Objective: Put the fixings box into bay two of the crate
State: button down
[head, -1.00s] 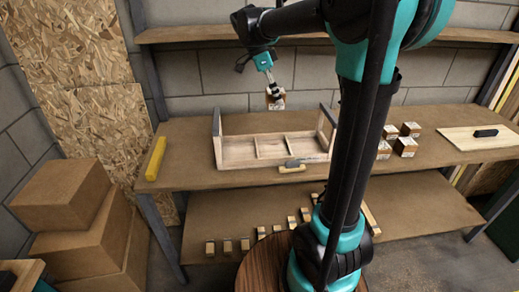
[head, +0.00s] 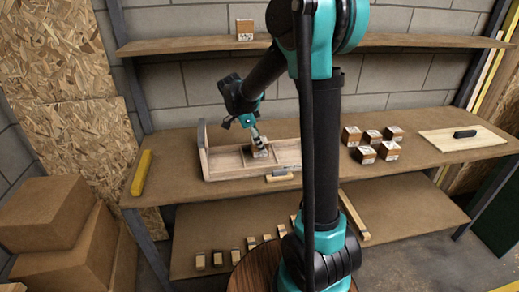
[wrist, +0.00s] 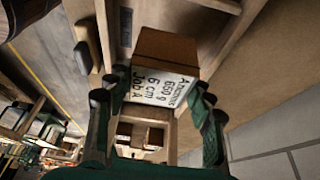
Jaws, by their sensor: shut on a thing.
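The fixings box (wrist: 168,62) is brown with a white printed label, and shows between my fingers in the wrist view. My gripper (head: 259,147) is shut on it, pointing down into the crate. The wooden crate (head: 223,173) stands on the workbench, with dividers making three bays in a row. The box (head: 258,154) is at the middle bay, between the dividers. I cannot tell whether its underside touches the crate floor. My fingers hide part of it.
Several similar boxes (head: 366,155) stand on the bench right of the crate. One box (head: 244,29) sits on the upper shelf. A yellow bar (head: 142,172) lies at left, a pale board (head: 462,141) at right. A yellow-handled tool (head: 279,176) lies at the crate's front.

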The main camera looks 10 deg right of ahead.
jog(key=shift+f, duration=1.55)
jog(key=shift+f, duration=0.15)
jog(key=c, duration=0.6)
grip_release()
jog(key=v, duration=1.2)
jog(key=s+d+f+n+t+y, duration=0.1)
jog(key=s+d+f+n, duration=0.1)
jog(key=s+f+n, duration=0.3)
jog(key=s+d+f+n+t+y, duration=0.1)
jog(key=s+d+f+n+y, duration=0.1)
jog(key=s+n, duration=0.5)
jog(key=s+d+f+n+t+y, duration=0.1)
jog(key=s+d+f+n, duration=0.3)
jog(key=s, duration=0.6)
jog(key=shift+d+f+n+t, duration=0.1)
jog(key=shift+f+n+t, duration=0.3)
jog(key=shift+f, duration=0.5)
jog(key=shift+d+f+n+t, duration=0.2)
jog(key=shift+f+n, duration=0.4)
jog(key=shift+f, duration=0.3)
